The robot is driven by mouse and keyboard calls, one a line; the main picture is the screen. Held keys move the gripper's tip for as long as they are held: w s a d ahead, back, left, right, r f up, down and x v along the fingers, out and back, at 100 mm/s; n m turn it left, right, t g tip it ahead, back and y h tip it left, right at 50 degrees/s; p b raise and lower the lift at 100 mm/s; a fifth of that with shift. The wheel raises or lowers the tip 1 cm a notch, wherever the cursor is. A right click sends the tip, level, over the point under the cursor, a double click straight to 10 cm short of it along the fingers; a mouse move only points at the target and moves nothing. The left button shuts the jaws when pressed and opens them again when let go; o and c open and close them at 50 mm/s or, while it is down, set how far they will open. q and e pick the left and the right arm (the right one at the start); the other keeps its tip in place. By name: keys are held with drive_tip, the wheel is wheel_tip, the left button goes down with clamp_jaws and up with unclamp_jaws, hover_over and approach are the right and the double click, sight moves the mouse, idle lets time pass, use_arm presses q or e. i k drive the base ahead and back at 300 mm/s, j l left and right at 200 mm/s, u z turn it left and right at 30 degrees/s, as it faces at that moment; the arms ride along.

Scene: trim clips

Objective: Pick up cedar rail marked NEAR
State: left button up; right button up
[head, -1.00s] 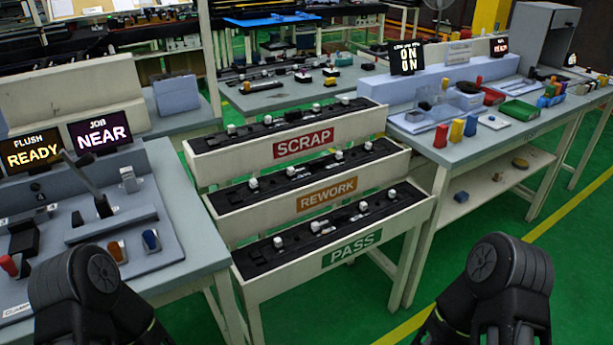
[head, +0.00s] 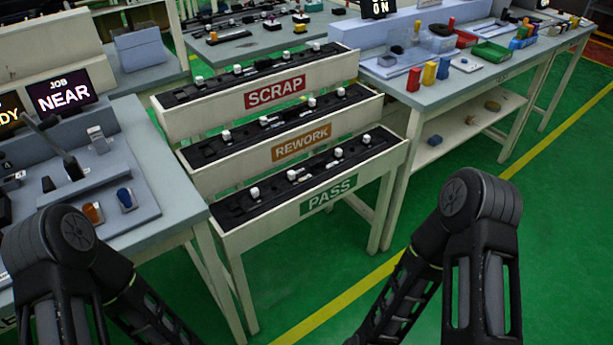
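No cedar rail marked NEAR can be made out. The word NEAR shows on a dark JOB display (head: 63,93) on the left bench. Black rails with white knobs lie in three stepped trays: SCRAP (head: 215,120) at the top, REWORK (head: 240,163) in the middle, PASS (head: 265,222) at the bottom. My two arms show at the lower left and lower right, in front of the trays and apart from them. Both grippers are out of the picture.
The left bench (head: 175,200) carries a lever (head: 68,155) and orange and blue knobs. The right bench (head: 435,92) holds red, yellow and blue blocks and a green tray (head: 491,51). Green floor (head: 400,290) with a yellow line is free in front.

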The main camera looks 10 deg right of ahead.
sight(292, 114)
drive_tip(key=i+l+z, duration=0.7)
drive_tip(key=i+j, duration=0.05)
drive_tip(key=i, duration=0.05)
